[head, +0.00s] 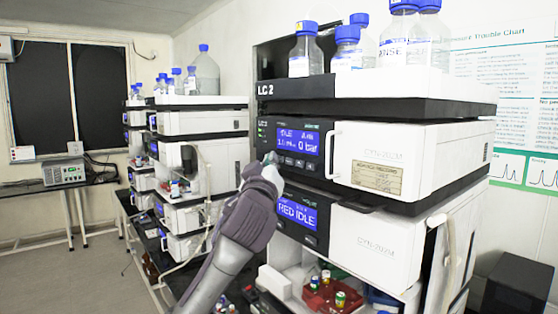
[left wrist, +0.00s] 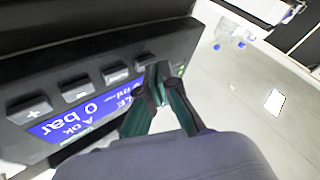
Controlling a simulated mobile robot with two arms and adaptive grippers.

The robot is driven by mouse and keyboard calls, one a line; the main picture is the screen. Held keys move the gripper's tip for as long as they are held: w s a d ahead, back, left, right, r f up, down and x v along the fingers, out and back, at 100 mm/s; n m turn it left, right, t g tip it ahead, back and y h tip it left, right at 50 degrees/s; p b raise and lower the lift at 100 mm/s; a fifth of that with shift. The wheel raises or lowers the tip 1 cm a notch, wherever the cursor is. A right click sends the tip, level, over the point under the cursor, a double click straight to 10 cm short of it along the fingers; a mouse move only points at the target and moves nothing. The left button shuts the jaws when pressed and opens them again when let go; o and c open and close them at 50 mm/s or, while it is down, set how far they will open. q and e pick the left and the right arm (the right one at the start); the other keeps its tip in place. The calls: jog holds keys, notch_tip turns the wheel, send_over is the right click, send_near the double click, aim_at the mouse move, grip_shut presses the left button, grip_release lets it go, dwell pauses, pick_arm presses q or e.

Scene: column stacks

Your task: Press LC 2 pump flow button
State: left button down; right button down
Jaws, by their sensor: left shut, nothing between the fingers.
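The LC 2 stack stands right of centre in the head view, under a black "LC 2" label (head: 275,88). Its upper black pump panel has a lit blue display (head: 298,143) reading idle and 0 bar, with a row of small buttons (head: 297,163) below. The left wrist view shows the display (left wrist: 85,118) upside down beside several large grey buttons (left wrist: 75,91). My left gripper (head: 270,160) is shut and empty, its tips at the left end of the button row. In the wrist view the tips (left wrist: 157,78) lie close by the end button (left wrist: 146,60); I cannot tell whether they touch.
A lower module with a blue "RED IDLE" display (head: 297,212) sits below. A white curved handle (head: 332,150) stands out right of the buttons. Blue-capped bottles (head: 306,50) stand on top. Another stack (head: 203,122) stands behind on the left; open floor lies further left.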

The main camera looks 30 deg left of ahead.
pick_arm(q)
jog(key=shift+w+d, duration=0.1)
jog(key=shift+w, duration=0.1)
dwell(0.4)
jog(key=shift+s+a, duration=0.35)
jog(key=shift+s, duration=0.4)
jog(key=shift+b, duration=0.3)
jog(key=s, duration=0.1)
jog(key=s+a, duration=0.1)
jog(key=s, duration=0.1)
jog(key=s+a, duration=0.1)
jog(key=shift+s+b, duration=0.3)
jog(key=shift+b, duration=0.1)
jog(key=shift+d+f, duration=0.1)
dwell(0.4)
